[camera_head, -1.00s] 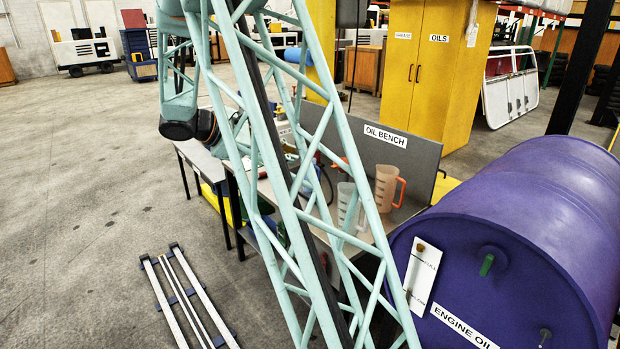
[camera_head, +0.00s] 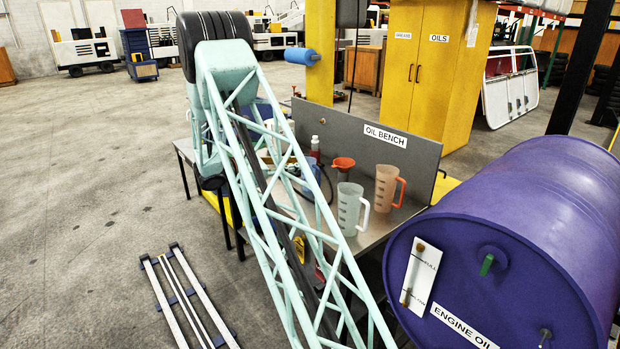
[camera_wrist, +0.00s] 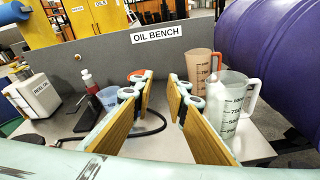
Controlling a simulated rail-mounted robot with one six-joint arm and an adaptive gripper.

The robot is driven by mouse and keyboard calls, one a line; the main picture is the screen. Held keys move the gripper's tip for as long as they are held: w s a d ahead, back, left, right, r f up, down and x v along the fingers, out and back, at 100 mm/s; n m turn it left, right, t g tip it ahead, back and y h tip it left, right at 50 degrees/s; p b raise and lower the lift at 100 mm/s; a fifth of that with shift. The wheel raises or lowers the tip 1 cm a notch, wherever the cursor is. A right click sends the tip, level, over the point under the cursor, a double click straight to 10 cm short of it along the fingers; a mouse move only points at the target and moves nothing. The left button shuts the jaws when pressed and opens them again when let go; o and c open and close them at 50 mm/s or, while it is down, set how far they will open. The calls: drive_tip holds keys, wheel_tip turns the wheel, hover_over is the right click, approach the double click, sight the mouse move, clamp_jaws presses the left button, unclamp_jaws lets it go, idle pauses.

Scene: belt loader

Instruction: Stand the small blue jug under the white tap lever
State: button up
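A small blue jug (camera_wrist: 107,97) stands on the bench in the wrist view, left of my gripper's fingers and partly covered by the left one. In the head view a blue shape (camera_head: 311,174), likely the same jug, shows behind my arm's lattice. My gripper (camera_wrist: 161,85) is open and empty, its two wood-faced fingers apart above the bench. A white box labelled REEL OIL (camera_wrist: 35,96) stands at the left of the bench. I cannot make out a white tap lever in either view.
A clear jug with a white handle (camera_head: 349,208) and an orange-handled jug (camera_head: 386,188) stand at the bench's right, near the right finger. A red bottle (camera_wrist: 88,80), a red funnel (camera_head: 343,163) and a black hose (camera_wrist: 150,128) are close by. A purple drum (camera_head: 500,240) is right.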

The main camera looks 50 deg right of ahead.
sight(319, 176)
drive_tip(key=w+d+f+n+t+h, duration=0.1)
drive_tip(key=w+d+f+n, duration=0.1)
drive_tip(key=d+f, duration=0.3)
drive_tip(key=w+d+f+n+t+h, duration=0.1)
drive_tip(key=w+d+f+n+t, duration=0.1)
drive_tip(key=f, duration=1.1)
drive_tip(key=w+d+n, duration=0.1)
drive_tip(key=w+d, duration=0.1)
drive_tip(key=d, duration=0.1)
drive_tip(key=shift+h, duration=0.3)
drive_tip(key=d, duration=0.8)
drive_tip(key=shift+d, duration=0.25)
drive_tip(key=shift+s+r, duration=0.1)
drive_tip(key=shift+s, duration=0.05)
drive_tip(key=shift+d+r+b, duration=0.1)
drive_tip(key=shift+d+b, duration=0.4)
drive_tip(key=shift+d, duration=2.05)
drive_tip(key=shift+c, duration=0.2)
clamp_jaws()
